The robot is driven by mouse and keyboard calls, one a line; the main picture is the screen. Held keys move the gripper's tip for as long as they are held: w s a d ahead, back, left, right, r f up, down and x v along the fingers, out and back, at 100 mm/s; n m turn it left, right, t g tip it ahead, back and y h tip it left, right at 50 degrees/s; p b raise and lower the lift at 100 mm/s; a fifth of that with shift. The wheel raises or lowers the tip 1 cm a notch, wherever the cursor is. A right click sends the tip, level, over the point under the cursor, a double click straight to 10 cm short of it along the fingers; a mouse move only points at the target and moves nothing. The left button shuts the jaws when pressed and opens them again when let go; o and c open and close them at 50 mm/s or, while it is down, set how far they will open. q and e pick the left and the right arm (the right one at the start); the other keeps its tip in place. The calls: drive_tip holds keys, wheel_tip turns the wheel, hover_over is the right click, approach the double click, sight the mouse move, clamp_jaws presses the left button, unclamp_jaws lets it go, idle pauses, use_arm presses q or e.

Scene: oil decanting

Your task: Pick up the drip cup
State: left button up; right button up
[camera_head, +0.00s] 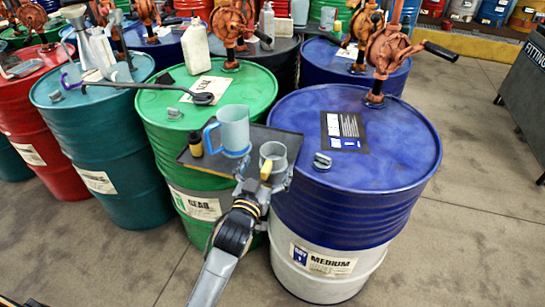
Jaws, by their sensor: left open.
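A small grey cup (273,152), apparently the drip cup, stands upright at the right end of a dark tray (196,157). A yellow patch shows at its lower left side. My left gripper (264,181) reaches up from the bottom and is open, with its fingers at the near side of the cup. The fingers partly hide the cup's lower part, and I cannot tell whether they touch it. A light blue jug (234,131) with a handle stands just left of the cup on the tray. My right gripper is not in view.
A small dark bottle (195,144) with a yellow cap stands on the tray's left end. The tray sits between a green drum (165,125) and a blue drum (390,150) carrying a rusty hand pump (388,50). More drums crowd behind. Floor is clear at right.

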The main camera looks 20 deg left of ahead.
sight(269, 162)
use_arm(q)
drive_tip(key=w, duration=0.4)
drive_tip(key=shift+w, duration=0.15)
drive_tip(key=c, duration=1.5)
drive_tip(key=shift+r, duration=0.15)
